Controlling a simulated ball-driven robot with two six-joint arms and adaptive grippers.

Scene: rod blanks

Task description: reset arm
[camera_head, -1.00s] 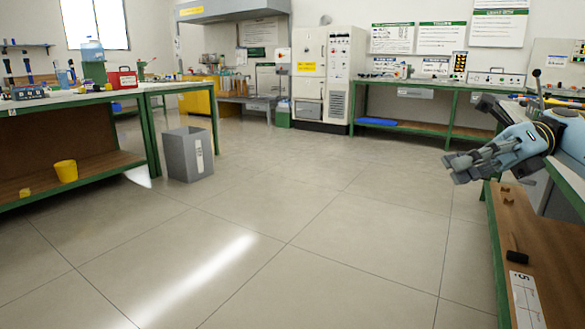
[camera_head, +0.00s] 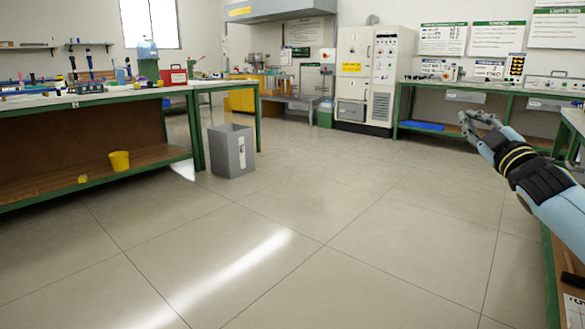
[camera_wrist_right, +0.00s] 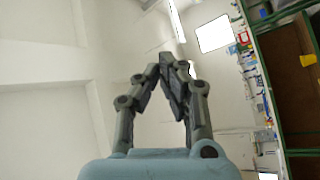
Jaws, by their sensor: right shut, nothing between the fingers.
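My right gripper (camera_head: 468,121) is at the right of the head view, raised above the floor, with its light blue arm coming in from the lower right. Its fingers are shut and hold nothing. In the right wrist view the gripper (camera_wrist_right: 172,62) shows with its fingertips together against a pale wall and ceiling. My left gripper is not in view. No rod blank can be made out near the right gripper.
A green-framed bench (camera_head: 95,101) with tools stands at the left, a grey bin (camera_head: 232,150) beside it. A white cabinet (camera_head: 374,80) and another green bench (camera_head: 470,135) stand at the back. A workbench edge (camera_head: 551,280) is at the lower right. The middle floor is clear.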

